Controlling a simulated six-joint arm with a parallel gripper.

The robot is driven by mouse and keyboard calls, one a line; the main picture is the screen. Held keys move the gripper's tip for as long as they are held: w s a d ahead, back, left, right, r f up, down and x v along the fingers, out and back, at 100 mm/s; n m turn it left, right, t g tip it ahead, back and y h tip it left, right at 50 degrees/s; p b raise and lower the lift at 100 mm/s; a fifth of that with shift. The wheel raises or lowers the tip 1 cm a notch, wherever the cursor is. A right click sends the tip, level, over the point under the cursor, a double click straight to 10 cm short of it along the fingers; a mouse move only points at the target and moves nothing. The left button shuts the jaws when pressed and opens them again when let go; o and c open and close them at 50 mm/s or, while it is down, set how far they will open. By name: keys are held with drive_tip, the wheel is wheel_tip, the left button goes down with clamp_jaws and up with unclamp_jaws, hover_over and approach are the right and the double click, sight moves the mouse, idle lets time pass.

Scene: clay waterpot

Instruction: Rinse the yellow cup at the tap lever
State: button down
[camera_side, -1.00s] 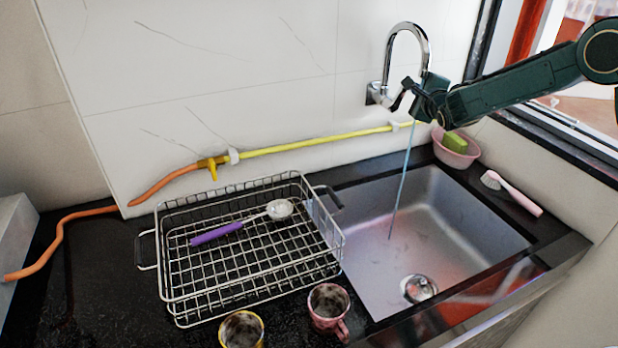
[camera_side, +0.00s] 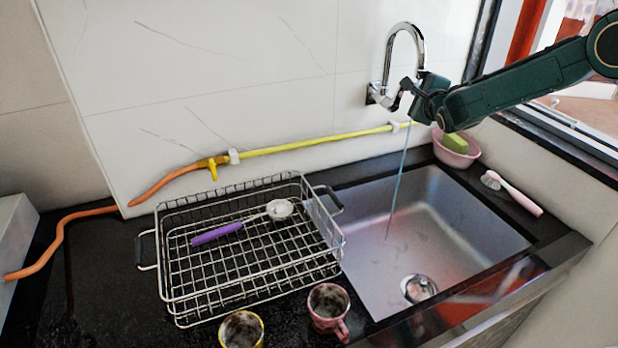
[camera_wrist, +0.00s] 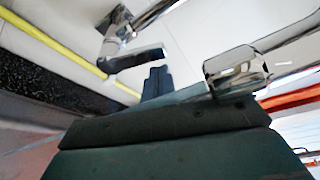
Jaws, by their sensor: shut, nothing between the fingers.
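The yellow cup (camera_side: 241,330) stands on the black counter at the bottom edge, in front of the wire rack; its inside looks dirty and its lower part is cut off by the frame. The chrome tap (camera_side: 404,32) is fixed to the wall above the sink, and a thin stream of water (camera_side: 398,190) falls into the basin. The tap lever (camera_wrist: 136,60) shows dark in the wrist view, beside the fingers. My gripper (camera_side: 408,88) is shut and empty at the tap lever; I cannot tell whether it touches it. My gripper also shows in the wrist view (camera_wrist: 157,78).
A pink cup (camera_side: 329,312) stands right of the yellow one. The wire rack (camera_side: 165,270) holds a purple-handled ladle (camera_side: 217,233). The steel sink (camera_side: 455,225) is empty. A pink bowl (camera_side: 462,158) with a sponge and a pink brush (camera_side: 512,192) sit by the sink's edge.

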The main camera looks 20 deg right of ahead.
drive_tip(key=v, duration=1.2)
drive_tip(key=shift+d, duration=0.1)
drive_tip(key=shift+w, duration=0.1)
drive_tip(key=w+a+n+g+h, duration=0.1)
drive_tip(key=a+n, duration=0.3)
drive_tip(key=n, duration=0.7)
drive_tip(key=w+a+r+n+g+h, duration=0.1)
drive_tip(key=w+a+n+h, duration=0.2)
drive_tip(key=n, duration=0.7)
drive_tip(key=w+a+r+n+g+h, duration=0.1)
drive_tip(key=a+n, duration=0.4)
drive_tip(key=n, duration=0.6)
drive_tip(key=shift+w+n+g+h, duration=0.3)
drive_tip(key=shift+w+g+h, duration=0.1)
drive_tip(key=shift+g, duration=0.2)
drive_tip(key=shift+w+d, duration=0.1)
drive_tip(key=shift+d, duration=0.05)
